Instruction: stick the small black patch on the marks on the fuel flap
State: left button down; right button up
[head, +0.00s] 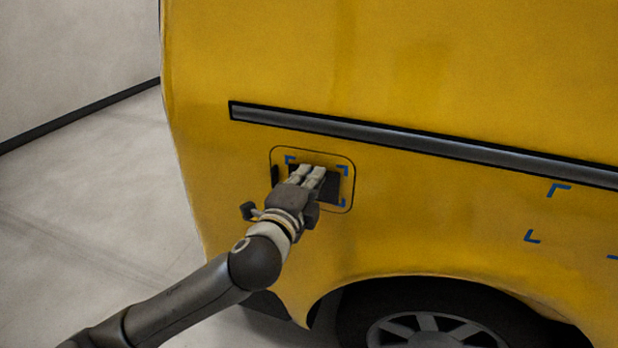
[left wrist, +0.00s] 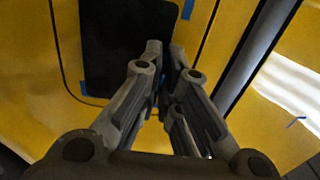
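The fuel flap (head: 318,157) is a rounded outline on the yellow van side, with blue corner marks (head: 343,203). The small black patch (head: 329,188) lies over the flap inside the marks, partly hidden behind my fingers. In the left wrist view the patch (left wrist: 112,40) looks flat, with blue marks (left wrist: 187,9) near its edges. My left gripper (head: 310,173) is at the patch, its fingertips close together over it. It also shows in the left wrist view (left wrist: 166,48). I cannot tell whether the fingertips pinch the patch or only rest near it. My right gripper is out of view.
A dark trim strip (head: 400,138) runs along the van above the flap. The wheel (head: 430,325) and its arch are below right. More blue marks (head: 558,188) are on the panel at right. Open floor (head: 90,230) is at left.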

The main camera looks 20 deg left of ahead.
pick_arm(q)
jog(key=shift+w, duration=0.2)
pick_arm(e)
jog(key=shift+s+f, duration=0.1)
pick_arm(q)
jog(key=shift+w, duration=0.25)
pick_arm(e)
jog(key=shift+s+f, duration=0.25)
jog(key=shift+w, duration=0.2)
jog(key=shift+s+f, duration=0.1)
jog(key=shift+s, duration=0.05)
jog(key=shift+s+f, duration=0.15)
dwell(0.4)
pick_arm(q)
jog(key=shift+p, duration=0.4)
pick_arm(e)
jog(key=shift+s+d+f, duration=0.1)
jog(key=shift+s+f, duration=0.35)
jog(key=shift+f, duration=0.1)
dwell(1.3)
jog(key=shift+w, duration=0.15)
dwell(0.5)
